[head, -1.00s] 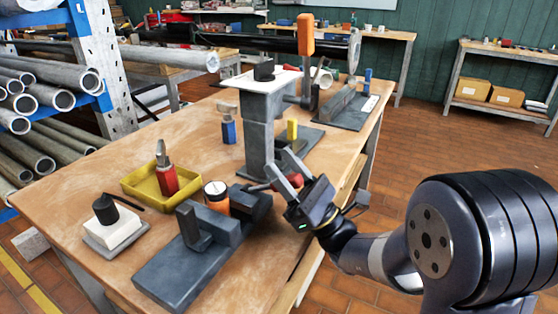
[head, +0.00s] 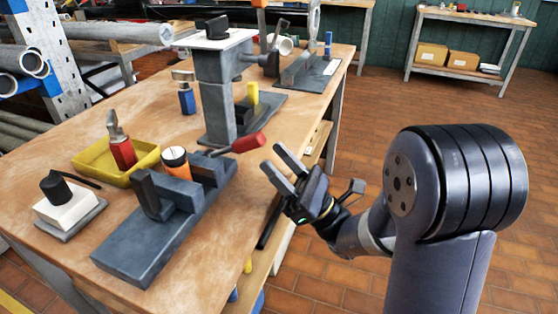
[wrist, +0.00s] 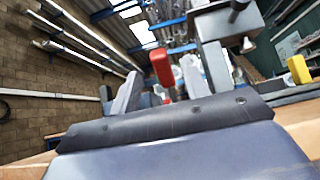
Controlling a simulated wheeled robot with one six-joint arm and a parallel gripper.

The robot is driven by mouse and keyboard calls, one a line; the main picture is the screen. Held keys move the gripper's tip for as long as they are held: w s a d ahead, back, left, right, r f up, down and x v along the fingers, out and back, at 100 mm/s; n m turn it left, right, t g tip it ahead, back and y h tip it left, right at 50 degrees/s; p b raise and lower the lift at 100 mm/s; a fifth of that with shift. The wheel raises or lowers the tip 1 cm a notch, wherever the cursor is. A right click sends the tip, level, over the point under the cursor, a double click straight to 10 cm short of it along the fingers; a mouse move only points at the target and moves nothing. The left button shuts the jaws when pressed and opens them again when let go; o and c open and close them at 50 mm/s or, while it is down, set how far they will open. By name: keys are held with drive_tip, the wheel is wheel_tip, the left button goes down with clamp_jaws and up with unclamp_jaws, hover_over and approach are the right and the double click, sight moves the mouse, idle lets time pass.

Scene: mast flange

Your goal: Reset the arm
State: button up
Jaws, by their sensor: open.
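My gripper (head: 280,169) is open, with its two fingers apart and nothing between them. It is held off the right front edge of the wooden workbench (head: 85,231), in the head view. A red-handled tool (head: 249,142) lies by the bench vise, its handle pointing toward my gripper but apart from it. In the wrist view the red handle (wrist: 161,67) shows beyond the fingers.
The grey vise (head: 155,236) sits at the bench front, beside an orange cylinder (head: 175,161) and a yellow tray (head: 91,160). A grey post (head: 213,95) with a white top rises behind. Tiled floor on the right is clear.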

sight(242, 138)
drive_tip(key=shift+r, duration=0.1)
drive_tip(key=shift+p+x, duration=0.9)
drive_tip(key=shift+p, duration=0.25)
drive_tip(key=p+x, duration=0.1)
drive_tip(key=x, duration=0.7)
drive_tip(key=shift+w+a, duration=0.1)
drive_tip(key=shift+a, duration=0.05)
